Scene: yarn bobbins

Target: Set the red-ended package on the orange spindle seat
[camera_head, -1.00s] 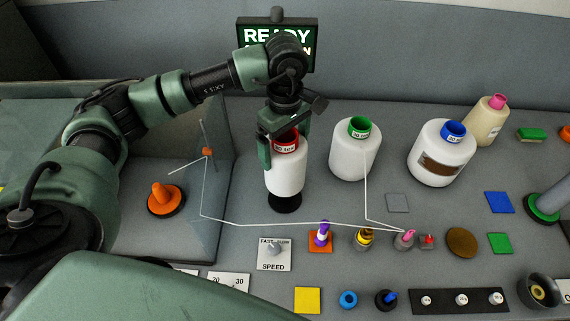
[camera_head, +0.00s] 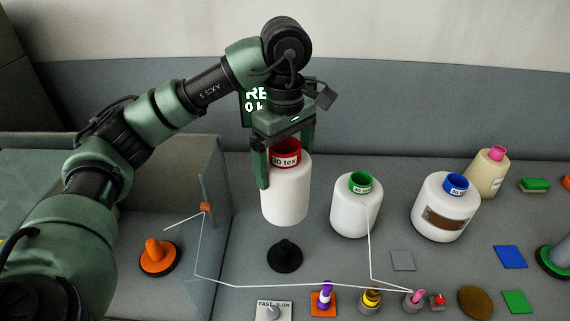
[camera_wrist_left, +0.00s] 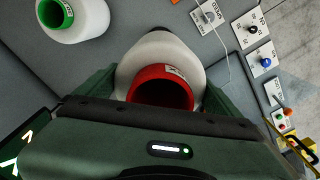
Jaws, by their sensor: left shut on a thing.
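The red-ended package (camera_head: 286,198) is a white bobbin with a red collar marked "30 tex". My left gripper (camera_head: 284,160) is shut on it near its red top and holds it upright above a black spindle seat (camera_head: 285,256), clear of that seat. In the left wrist view the red end (camera_wrist_left: 162,88) sits between the fingers. My right gripper is not in view.
A clear panel (camera_head: 215,235) stands between the held package and the orange seat, with a thread guide (camera_head: 206,207) and white yarn there. A green-ended package (camera_head: 355,208) and a blue-ended package (camera_head: 445,210) stand to the right.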

